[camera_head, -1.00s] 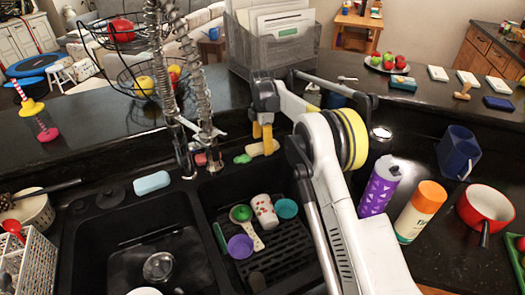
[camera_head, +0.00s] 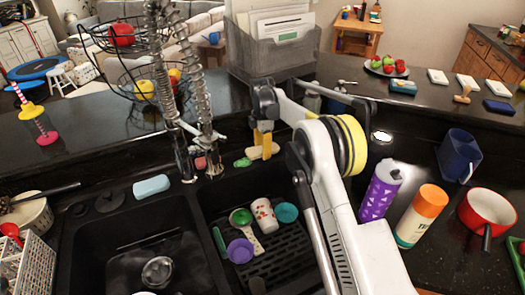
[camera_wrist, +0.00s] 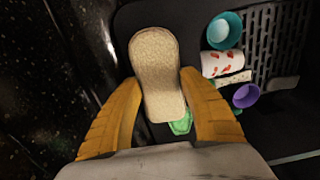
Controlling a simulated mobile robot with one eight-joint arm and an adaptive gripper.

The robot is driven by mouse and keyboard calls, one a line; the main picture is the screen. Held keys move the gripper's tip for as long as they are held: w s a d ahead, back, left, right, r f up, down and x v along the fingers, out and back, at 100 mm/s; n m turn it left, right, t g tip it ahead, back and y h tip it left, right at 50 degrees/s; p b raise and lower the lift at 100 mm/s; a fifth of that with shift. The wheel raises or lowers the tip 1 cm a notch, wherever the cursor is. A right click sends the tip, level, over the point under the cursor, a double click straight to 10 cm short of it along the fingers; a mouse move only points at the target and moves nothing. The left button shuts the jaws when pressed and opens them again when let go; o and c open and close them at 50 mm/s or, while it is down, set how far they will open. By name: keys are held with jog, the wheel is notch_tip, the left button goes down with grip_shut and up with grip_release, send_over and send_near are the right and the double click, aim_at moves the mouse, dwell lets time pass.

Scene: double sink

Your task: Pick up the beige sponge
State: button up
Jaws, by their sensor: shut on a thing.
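The beige sponge (camera_wrist: 157,62) is a long, rounded, speckled block. In the wrist view it lies lengthwise between the two yellow fingers of my gripper (camera_wrist: 160,88), which is shut on it, and its far end sticks out past the fingertips. In the head view the sponge (camera_head: 256,154) shows at the back of the sink, below the yellow fingers of my gripper (camera_head: 263,142). The fingers hide part of it there. I cannot tell whether it is clear of the surface under it.
A green item (camera_head: 242,162) lies beside the sponge. The right basin holds a patterned cup (camera_head: 264,215), a teal cup (camera_head: 287,212) and a purple cup (camera_head: 240,250). The tap (camera_head: 186,160) stands close on the left. A blue sponge (camera_head: 151,187) lies left of it.

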notch_tip(320, 180, up, 4)
jog(key=shift+r+p, duration=0.1)
jog(key=shift+p, duration=0.6)
jog(key=s+d+r+p, duration=0.2)
jog(key=s+d+r, duration=0.4)
jog(key=d, duration=0.3)
jog(key=shift+s+d+r, duration=0.15)
jog(key=shift+s, duration=0.25)
